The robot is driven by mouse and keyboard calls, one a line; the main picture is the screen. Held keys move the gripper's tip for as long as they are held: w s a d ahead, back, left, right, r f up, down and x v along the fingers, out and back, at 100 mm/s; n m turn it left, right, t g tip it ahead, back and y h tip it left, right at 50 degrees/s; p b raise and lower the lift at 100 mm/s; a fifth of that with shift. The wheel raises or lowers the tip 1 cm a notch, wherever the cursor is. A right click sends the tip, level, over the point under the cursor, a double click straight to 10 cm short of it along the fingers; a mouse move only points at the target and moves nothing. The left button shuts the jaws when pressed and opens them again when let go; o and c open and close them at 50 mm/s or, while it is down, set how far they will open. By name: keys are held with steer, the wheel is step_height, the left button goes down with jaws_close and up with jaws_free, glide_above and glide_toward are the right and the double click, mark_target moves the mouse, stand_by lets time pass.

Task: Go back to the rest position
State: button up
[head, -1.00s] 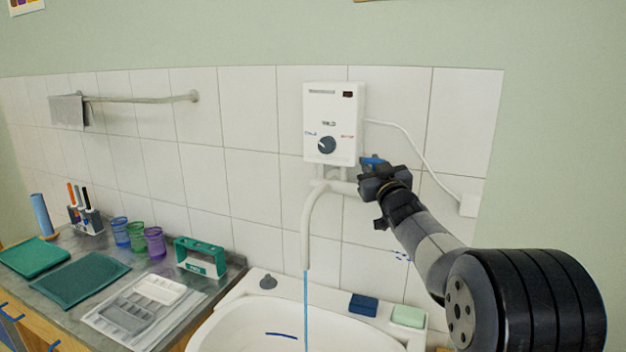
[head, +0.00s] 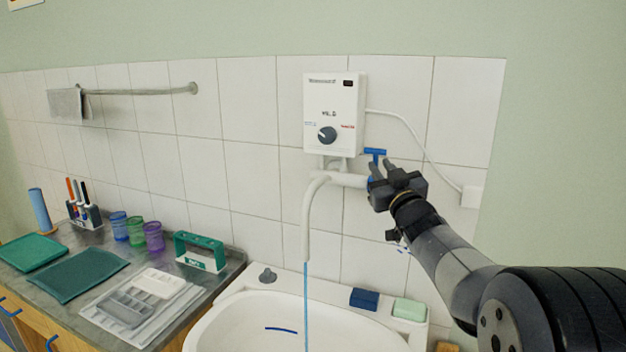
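My gripper (head: 381,178) is in the head view, right of centre, just below and right of the white water heater (head: 334,113). Its fingers point up and left, close to the blue T-shaped tap handle (head: 375,151). The handle's top bar is in clear view above the fingers; its lower stem is partly hidden by them. I cannot tell whether the fingers touch it. A white spout (head: 306,222) curves down, and a thin blue stream of water (head: 306,300) runs from it into the sink (head: 250,318).
A blue sponge (head: 364,299) and a green soap block (head: 409,309) lie on the sink's back edge. A counter (head: 190,216) at the left holds cups, trays and a green-and-white caddy (head: 200,253). A towel rail (head: 140,92) and a cable (head: 425,150) are on the tiled wall.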

mark_target(377, 160)
steer(key=b+v, duration=0.1)
steer(key=v, duration=0.4)
steer(key=p+x, duration=0.3)
steer(key=x, duration=0.8)
steer(key=shift+w+r, duration=0.15)
steer(key=shift+r, duration=0.05)
steer(key=p, duration=0.3)
steer(key=shift+w+d+r+m+g+h, duration=0.1)
steer(key=shift+r+m+g+h, duration=0.05)
steer(key=shift+m+g+h, duration=0.15)
steer(key=shift+w+p, duration=0.2)
steer(key=shift+p, duration=0.8)
steer(key=shift+f+m, duration=0.2)
steer(key=shift+m, duration=0.1)
steer(key=shift+d+f, duration=0.1)
